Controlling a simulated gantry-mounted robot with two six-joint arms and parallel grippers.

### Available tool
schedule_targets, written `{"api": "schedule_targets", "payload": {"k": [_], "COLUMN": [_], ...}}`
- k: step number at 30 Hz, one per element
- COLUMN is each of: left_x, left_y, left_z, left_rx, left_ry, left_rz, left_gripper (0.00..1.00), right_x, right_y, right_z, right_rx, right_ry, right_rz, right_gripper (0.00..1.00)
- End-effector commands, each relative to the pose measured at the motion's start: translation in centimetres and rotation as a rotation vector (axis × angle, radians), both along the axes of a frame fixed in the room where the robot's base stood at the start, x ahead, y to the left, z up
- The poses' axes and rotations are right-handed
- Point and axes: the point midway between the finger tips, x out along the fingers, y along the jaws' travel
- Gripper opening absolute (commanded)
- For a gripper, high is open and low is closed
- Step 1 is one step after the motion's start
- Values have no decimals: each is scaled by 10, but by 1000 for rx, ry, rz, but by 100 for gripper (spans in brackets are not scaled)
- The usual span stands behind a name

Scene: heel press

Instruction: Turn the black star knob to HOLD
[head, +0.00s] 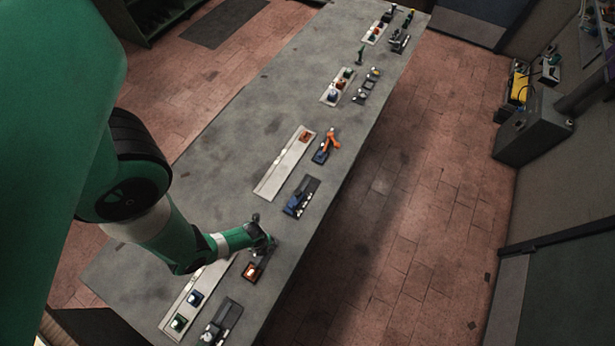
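My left gripper (265,243) is over the grey bench, at the end of a green arm from the left. It is small and dark, and I cannot tell whether its fingers are open or shut. Just below it in the picture is an orange-red square control (251,271) with a light centre. A black star knob cannot be made out for certain; my gripper may hide part of what lies under it. No HOLD marking is legible. My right gripper is not in view.
The long grey bench (250,110) carries several control panels. Near my gripper are a pale strip with green and blue controls (195,298) and a dark plate (228,318). Farther along are a blue device (299,198) and an orange-handled one (329,146). Brick floor (425,200) lies right.

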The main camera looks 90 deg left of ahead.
Motion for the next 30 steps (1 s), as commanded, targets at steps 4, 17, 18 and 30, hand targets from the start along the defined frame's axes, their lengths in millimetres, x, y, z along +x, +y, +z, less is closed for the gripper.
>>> {"api": "schedule_targets", "payload": {"k": [4, 17, 18, 30], "left_x": [0, 0, 0, 0], "left_y": [0, 0, 0, 0], "left_z": [25, 74, 74, 73], "left_rx": [0, 0, 0, 0], "left_ry": [-1, 1, 1, 0], "left_rz": [0, 0, 0, 0], "left_gripper": [81, 81, 81, 81], "right_x": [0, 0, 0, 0], "right_y": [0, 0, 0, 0], "right_z": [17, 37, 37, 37], "right_rx": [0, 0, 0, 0], "right_ry": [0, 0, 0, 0], "right_rz": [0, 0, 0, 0], "right_gripper": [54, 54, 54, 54]}}
